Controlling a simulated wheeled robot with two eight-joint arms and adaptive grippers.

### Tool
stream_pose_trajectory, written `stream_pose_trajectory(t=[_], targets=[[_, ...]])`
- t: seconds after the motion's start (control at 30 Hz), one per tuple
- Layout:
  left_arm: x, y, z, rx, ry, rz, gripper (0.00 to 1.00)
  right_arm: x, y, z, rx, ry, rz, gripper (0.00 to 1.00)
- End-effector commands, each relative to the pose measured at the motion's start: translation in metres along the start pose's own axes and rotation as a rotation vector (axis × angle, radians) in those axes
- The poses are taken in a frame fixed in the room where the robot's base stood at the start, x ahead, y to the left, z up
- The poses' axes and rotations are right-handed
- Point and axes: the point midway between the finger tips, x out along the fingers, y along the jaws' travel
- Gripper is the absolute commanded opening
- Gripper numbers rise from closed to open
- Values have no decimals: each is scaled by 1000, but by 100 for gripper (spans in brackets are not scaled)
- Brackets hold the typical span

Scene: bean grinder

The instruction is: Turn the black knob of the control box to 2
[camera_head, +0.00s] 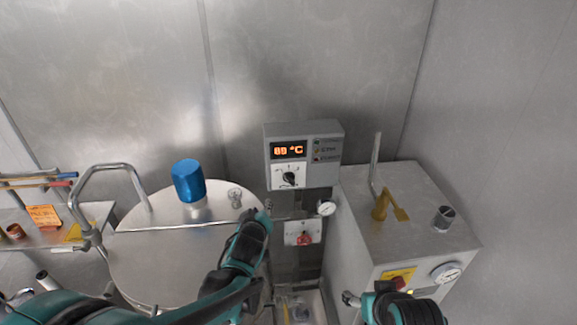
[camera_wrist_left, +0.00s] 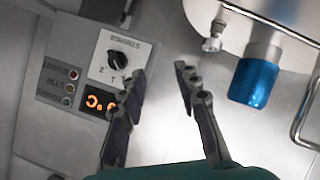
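The grey control box (camera_head: 304,155) is on the back wall, with an orange display (camera_head: 288,150) ending in °C. Its black knob (camera_head: 289,178) sits on a white dial plate below the display; I cannot tell its exact setting. The knob also shows in the left wrist view (camera_wrist_left: 118,60), where the box is upside down. My left gripper (camera_head: 262,211) is below and left of the box, apart from the knob. In the left wrist view its two fingers (camera_wrist_left: 160,72) are spread and empty.
A round metal vessel lid (camera_head: 160,255) with a blue cylinder (camera_head: 188,180) and a curved handle lies left.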

Motion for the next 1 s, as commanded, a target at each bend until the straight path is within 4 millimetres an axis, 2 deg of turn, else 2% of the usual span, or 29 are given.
stream_pose_trajectory(t=[0.03, 0.1, 0.2, 0.3, 0.47, 0.8, 1.0], targets=[[7, 23, -8, -34, 16, 35, 32, -19, 0, -14, 0, 0, 0, 68], [17, 42, -7, -85, 35, 82, 32, -30, 0, -22, 0, 0, 0, 68], [28, 62, -2, -144, 50, 135, 32, -42, 0, -30, 0, 0, 0, 68], [34, 72, 3, -181, 56, 170, 32, -47, 0, -34, 0, 0, 0, 68], [43, 78, 6, -202, 59, 189, 32, -49, 0, -35, 0, 0, 0, 68], [95, 86, 2, -200, 59, 187, 32, -54, 0, -38, 0, 0, 0, 68], [112, 89, 1, -202, 58, 187, 32, -56, 0, -40, 0, 0, 0, 68]])
